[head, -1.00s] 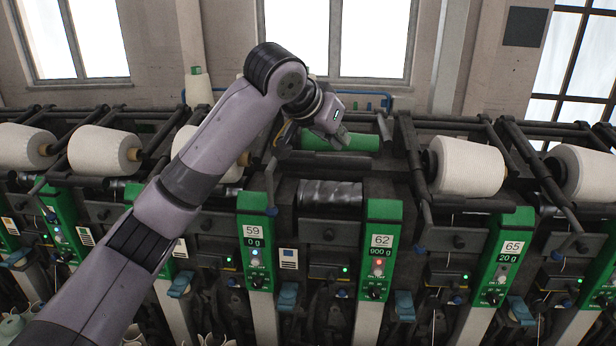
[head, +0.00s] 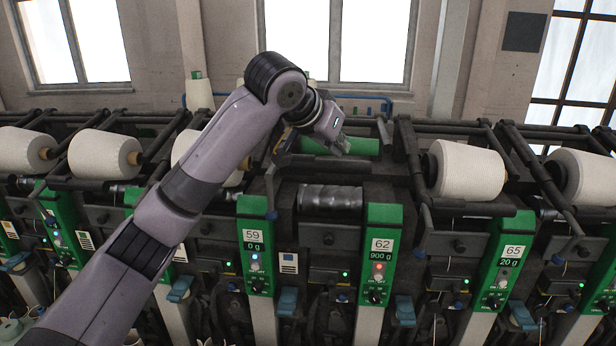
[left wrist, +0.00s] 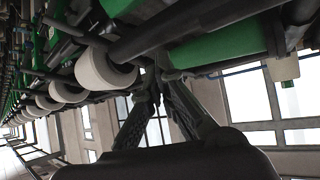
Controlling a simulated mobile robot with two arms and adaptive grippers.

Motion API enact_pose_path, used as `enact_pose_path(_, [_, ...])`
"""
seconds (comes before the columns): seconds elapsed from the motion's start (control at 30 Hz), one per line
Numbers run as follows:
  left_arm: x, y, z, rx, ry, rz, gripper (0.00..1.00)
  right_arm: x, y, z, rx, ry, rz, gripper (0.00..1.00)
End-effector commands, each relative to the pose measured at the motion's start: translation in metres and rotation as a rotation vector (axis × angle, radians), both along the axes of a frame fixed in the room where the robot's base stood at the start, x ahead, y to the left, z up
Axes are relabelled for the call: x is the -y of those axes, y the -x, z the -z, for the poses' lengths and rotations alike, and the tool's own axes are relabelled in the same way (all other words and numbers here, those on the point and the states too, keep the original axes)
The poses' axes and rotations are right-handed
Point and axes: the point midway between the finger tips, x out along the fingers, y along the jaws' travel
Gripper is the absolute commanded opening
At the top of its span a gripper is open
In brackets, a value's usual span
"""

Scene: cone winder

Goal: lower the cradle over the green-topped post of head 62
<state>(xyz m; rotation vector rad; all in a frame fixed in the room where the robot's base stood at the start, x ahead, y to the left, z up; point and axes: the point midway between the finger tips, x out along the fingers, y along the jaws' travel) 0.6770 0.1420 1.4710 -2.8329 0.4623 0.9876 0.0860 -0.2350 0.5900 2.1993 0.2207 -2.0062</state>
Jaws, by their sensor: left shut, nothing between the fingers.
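Head 62's green-topped post (head: 382,215) stands right of centre, with a "62" label and a "900 g" display. Behind it and to its left, a dark grooved drum (head: 330,197) is uncovered. The cradle's dark arm (head: 408,150) is raised behind the drum, beside a green cylinder (head: 365,146). My left gripper (head: 343,146) is shut and empty, in front of the green cylinder. In the left wrist view the fingers (left wrist: 155,80) converge near a dark bar (left wrist: 200,20) and the green cylinder (left wrist: 225,42); contact cannot be told. My right gripper is out of view.
Post 59 (head: 255,245) stands to the left and post 65 (head: 508,250) to the right. A white yarn package (head: 467,168) sits in the cradle on the right. My left arm crosses in front of the machines on the left. Windows are behind.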

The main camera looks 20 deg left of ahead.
Motion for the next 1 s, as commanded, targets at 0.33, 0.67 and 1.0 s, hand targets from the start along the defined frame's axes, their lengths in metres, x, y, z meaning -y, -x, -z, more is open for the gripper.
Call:
enact_pose_path(0.33, [0.000,0.000,0.000,0.000,0.000,0.000,0.00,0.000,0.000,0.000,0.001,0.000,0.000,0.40])
enact_pose_path(0.67, [0.000,0.000,0.010,0.000,0.000,0.000,0.00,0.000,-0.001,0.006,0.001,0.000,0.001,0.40])
enact_pose_path(1.0, [0.000,0.000,0.033,-0.006,-0.001,-0.001,0.00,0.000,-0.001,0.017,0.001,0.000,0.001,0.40])
